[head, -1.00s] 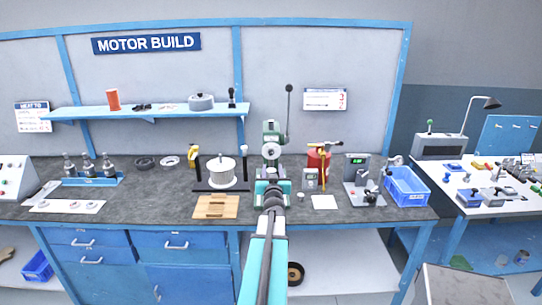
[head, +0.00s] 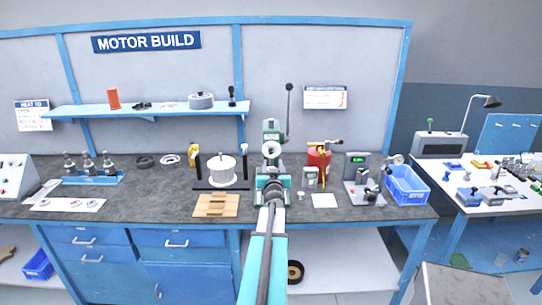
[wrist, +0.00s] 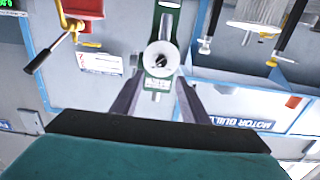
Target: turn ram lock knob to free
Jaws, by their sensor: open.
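The green arbor press (head: 270,131) stands at the middle of the bench, and its long lever with a black ball end rises up and to the right. A pale round disc (head: 270,147) is on its front. In the wrist view, which looks upside down, this disc (wrist: 168,68) has a small dark knob (wrist: 161,60) at its centre; I cannot read its setting. My gripper (wrist: 160,82) is open and empty, its fingers pointing toward the press with the disc seen between and beyond the tips, apparently apart. In the head view my gripper (head: 271,184) hides the lower press.
A silver rotor on a black stand (head: 221,172) and a wooden board (head: 216,206) are to the left. A red canister (head: 318,160), a small grey meter (head: 311,178) and a blue bin (head: 407,186) are to the right. A shelf (head: 150,111) hangs behind.

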